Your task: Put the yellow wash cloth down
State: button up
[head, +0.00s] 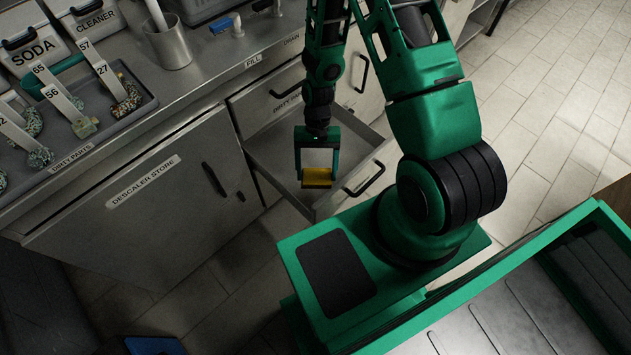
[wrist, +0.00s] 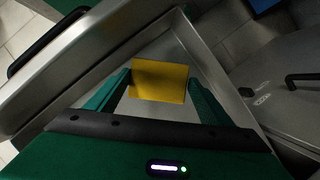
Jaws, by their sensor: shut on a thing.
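The yellow wash cloth (head: 317,177) is a flat yellow piece between the fingers of my gripper (head: 317,172). My gripper points down and is shut on it. In the wrist view the cloth (wrist: 160,81) spans the space between my two green fingers (wrist: 160,95). Cloth and fingers are over an open metal drawer (head: 277,168), and the drawer's inside shows around them in the wrist view (wrist: 190,45). I cannot tell how far the cloth is above the drawer floor.
The drawer front with its black handle (head: 364,179) stands near my arm. A closed cabinet labelled DESCALER STORE (head: 150,195) is to the left. The counter above holds a DIRTY PARTS tray (head: 112,124) with tagged parts, SODA (head: 33,48) and CLEANER boxes, and a metal cup (head: 167,45).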

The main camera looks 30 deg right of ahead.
aim_at(316, 181)
jog(key=shift+f, duration=2.95)
jog(key=o, duration=1.1)
jog(key=shift+f, duration=0.1)
